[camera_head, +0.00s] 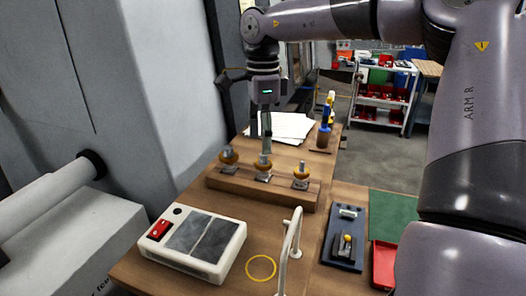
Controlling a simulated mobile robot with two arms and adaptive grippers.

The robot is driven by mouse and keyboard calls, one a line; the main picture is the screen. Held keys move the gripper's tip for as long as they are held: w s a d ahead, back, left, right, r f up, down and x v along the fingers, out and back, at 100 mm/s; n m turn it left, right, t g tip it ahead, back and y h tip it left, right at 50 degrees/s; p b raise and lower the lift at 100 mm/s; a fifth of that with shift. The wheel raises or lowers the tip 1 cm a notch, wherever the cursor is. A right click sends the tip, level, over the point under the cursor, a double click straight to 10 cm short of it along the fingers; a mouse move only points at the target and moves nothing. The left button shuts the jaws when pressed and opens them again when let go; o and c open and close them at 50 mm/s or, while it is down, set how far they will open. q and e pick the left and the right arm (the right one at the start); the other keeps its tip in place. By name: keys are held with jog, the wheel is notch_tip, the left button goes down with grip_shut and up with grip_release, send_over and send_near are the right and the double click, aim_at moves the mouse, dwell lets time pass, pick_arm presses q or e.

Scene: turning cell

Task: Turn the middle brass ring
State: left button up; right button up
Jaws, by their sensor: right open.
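A wooden block (250,188) on the table carries a row of three brass rings on grey metal posts: the left ring (229,157), the middle ring (263,168) and the right ring (301,173). My right gripper (261,145) points down just above and behind the middle ring. Its fingers are apart, and one fingertip overlaps the top of the middle post in the picture. I cannot tell whether it touches the post. No ring is held. My left gripper is not in view.
A white box (235,249) with dark panels and a red switch stands at front left. Papers (290,125) and a blue-handled tool (324,136) are behind.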

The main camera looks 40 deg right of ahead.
notch_tip(320, 180, down, 4)
jog(key=shift+s+a+r+p, duration=0.1)
jog(key=shift+s+p, duration=0.05)
jog(key=shift+p, duration=0.3)
jog(key=shift+f, duration=0.7)
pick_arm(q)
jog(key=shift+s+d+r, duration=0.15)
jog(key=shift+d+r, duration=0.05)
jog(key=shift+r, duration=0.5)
pick_arm(e)
jog(key=shift+c, duration=0.5)
jog(key=shift+c, duration=0.6)
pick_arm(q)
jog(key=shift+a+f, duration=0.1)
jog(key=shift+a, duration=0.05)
pick_arm(e)
jog(key=c, duration=0.9)
